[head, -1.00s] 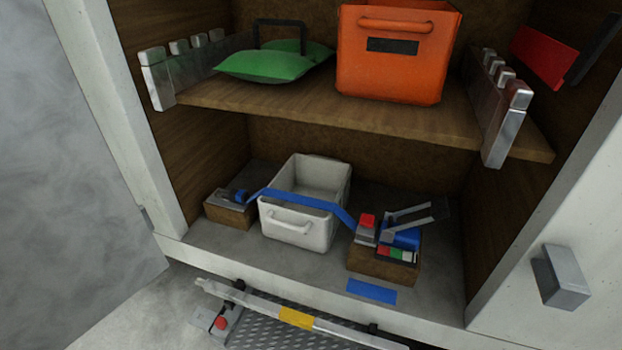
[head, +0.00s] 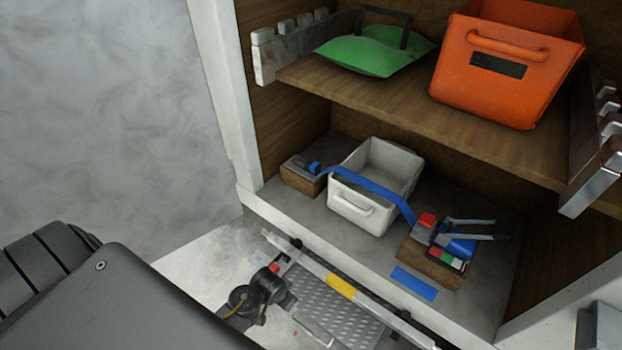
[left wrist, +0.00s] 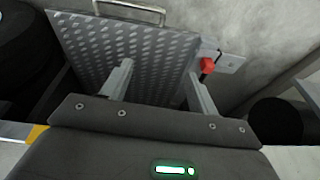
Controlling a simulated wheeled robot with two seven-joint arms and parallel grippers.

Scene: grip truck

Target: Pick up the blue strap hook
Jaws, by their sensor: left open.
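A blue strap (head: 370,186) runs across the top of the white bin (head: 352,208). Its left end meets a small blue and metal hook (head: 313,167) on a brown block (head: 302,182) at the left of the lower shelf. Its right end goes to a metal ratchet piece with a red part (head: 427,220) on another brown block (head: 432,268). My left gripper (left wrist: 160,72) is open and empty in the left wrist view, with a ridged metal plate (left wrist: 130,48) beyond its fingers. The hook does not show there. My right gripper is in neither view.
An orange crate (head: 505,75) and green cushion (head: 372,55) sit on the wooden upper shelf (head: 400,103), above the strap. A red button (left wrist: 207,65) is beside the plate. A yellow-marked bar (head: 341,285) crosses in front of the cabinet.

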